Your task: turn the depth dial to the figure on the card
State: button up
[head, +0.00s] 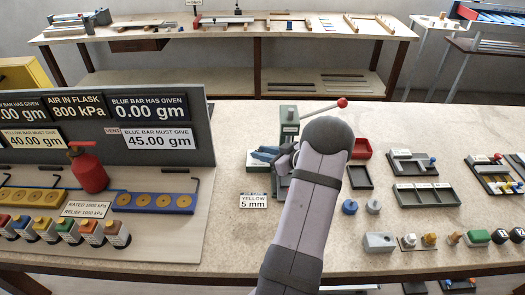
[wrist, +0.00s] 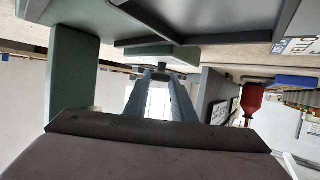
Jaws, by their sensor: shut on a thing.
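The card (head: 254,201) stands on the table left of my arm and reads "YELLOW 5 mm". The green press (head: 289,128), with a red-knobbed lever (head: 341,103), stands behind my arm. In the wrist view its green body (wrist: 72,78) rises on the left. My gripper (wrist: 160,78) reaches under the press with its two blue-grey fingers drawn in at the tips. They are shut on a small dark knob (wrist: 161,68), which appears to be the depth dial. Its figures cannot be read. In the head view my arm hides the dial and fingertips.
Blue pieces (head: 263,154) lie just left of the press. A red bin (head: 361,148) and a dark tray (head: 359,177) are to its right. A grey panel (head: 200,125) with readouts and a red flask (head: 88,170) stands at left. Bare table lies in front of the card.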

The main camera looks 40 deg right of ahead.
jog(key=shift+d+n+y+p, duration=0.15)
jog(key=shift+n+y+p, duration=0.15)
jog(key=shift+n+y, duration=0.45)
jog(key=o, duration=1)
jog(key=shift+b+v, duration=1.05)
jog(key=shift+v, duration=2.6)
jog(key=shift+r, duration=0.1)
